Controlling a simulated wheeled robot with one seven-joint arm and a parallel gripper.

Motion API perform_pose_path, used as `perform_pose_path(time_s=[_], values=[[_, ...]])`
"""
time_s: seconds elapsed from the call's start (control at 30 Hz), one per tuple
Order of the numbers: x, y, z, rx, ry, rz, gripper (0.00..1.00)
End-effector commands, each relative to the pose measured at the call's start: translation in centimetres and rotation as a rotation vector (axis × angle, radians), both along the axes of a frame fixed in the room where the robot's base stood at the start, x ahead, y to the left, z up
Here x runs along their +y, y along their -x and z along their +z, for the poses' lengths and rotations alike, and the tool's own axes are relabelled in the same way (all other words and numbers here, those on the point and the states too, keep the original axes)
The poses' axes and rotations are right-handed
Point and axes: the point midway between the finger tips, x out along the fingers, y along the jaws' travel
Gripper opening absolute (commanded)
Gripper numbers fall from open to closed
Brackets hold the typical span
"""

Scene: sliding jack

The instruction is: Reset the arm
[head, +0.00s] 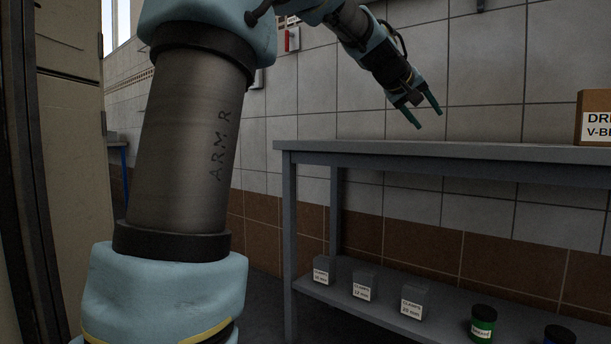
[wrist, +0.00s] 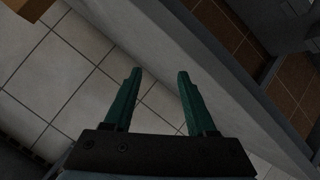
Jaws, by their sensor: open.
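My gripper (head: 428,116) is in the head view at the upper middle, pointing down and to the right. It is in the air above the grey workbench (head: 430,151), in front of the tiled wall. Its two green fingers stand apart with nothing between them. In the wrist view my gripper (wrist: 157,82) also shows open and empty, with the wall tiles and the edge of the bench beyond the fingertips. My arm fills the left part of the head view, with a grey link marked "ARM R" and pale blue joints.
A cardboard box (head: 594,117) stands on the bench at the right edge. The lower shelf (head: 350,303) holds several dark labelled blocks (head: 364,285), a green jar (head: 483,323) and a blue jar (head: 558,335). A red switch (head: 291,39) is on the wall. The visible benchtop left of the box is clear.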

Motion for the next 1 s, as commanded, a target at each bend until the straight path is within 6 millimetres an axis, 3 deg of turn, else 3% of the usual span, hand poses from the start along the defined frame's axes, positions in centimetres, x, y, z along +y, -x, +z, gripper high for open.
perform_pose_path(time_s=[0.03,0.1,0.27,0.37,0.5,0.7,0.9,1.0], values=[[2.2,-0.4,-3.1,0.028,-0.062,0.028,0.57],[5.3,-0.6,-7.3,0.065,-0.144,0.061,0.57],[12.8,0.8,-16.2,0.156,-0.322,0.119,0.57],[17.6,2.8,-21.2,0.222,-0.425,0.144,0.57],[24.1,7.3,-27.5,0.323,-0.555,0.161,0.57],[30.6,14.3,-33.4,0.452,-0.681,0.154,0.57],[34.9,21.2,-37.1,0.561,-0.763,0.13,0.57],[34.9,21.2,-34.4,0.559,-0.764,0.128,0.57]])
